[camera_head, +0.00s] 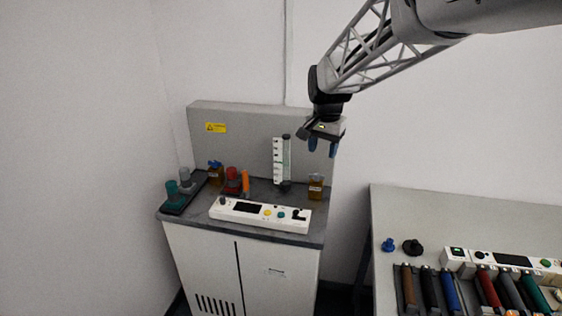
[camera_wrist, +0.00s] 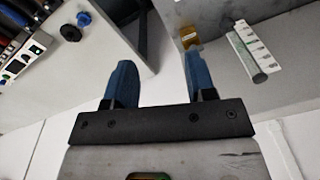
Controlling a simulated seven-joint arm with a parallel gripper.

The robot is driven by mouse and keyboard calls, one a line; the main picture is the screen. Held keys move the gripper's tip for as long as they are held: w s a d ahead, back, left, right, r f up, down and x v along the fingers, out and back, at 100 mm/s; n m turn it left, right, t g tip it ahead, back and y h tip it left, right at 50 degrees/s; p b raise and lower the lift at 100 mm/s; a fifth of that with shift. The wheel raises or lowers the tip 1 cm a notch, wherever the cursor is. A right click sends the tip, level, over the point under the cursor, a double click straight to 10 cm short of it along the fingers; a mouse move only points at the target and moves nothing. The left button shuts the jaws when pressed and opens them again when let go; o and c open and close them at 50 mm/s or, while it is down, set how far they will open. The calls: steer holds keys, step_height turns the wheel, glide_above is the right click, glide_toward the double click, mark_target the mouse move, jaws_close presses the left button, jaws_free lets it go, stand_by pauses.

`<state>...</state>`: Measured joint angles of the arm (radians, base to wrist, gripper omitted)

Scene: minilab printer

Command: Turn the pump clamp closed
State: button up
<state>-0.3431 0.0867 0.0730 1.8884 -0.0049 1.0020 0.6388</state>
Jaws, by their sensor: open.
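My gripper (camera_head: 322,147) is open and empty, high above the right side of the grey cabinet top. Its two blue fingers also show spread apart in the wrist view (camera_wrist: 160,65). In the head view a small red device (camera_head: 233,180) stands at the back left of the cabinet top. An upright orange piece (camera_head: 246,183), perhaps the clamp lever, is beside it. Both are well left of and below my gripper. They are too small to tell how the clamp is turned. The wrist view does not show them.
A white control panel (camera_head: 260,215) lies along the cabinet's front. A white scale with a clear tube (camera_head: 279,160) and an amber bottle (camera_head: 316,187) stand at the right. A dark tray (camera_head: 177,208) holds bottles at left. Another table (camera_head: 390,207) carries tools at right.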

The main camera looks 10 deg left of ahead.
steer(key=w+a+f+m, duration=0.1)
steer(key=w+a+f, duration=0.35)
steer(key=a, duration=0.35)
steer(key=w+a+f, duration=0.3)
steer(key=w+a, duration=0.2)
steer(key=a, duration=0.3)
steer(key=m+g, duration=0.1)
glide_above(246, 189)
steer(key=w, duration=0.1)
steer(key=f, duration=0.9)
steer(key=shift+a, duration=0.25)
steer(key=shift+f, duration=3.9)
steer(key=shift+c, duration=0.5)
steer(key=c, duration=0.8)
steer(key=shift+c, duration=0.2)
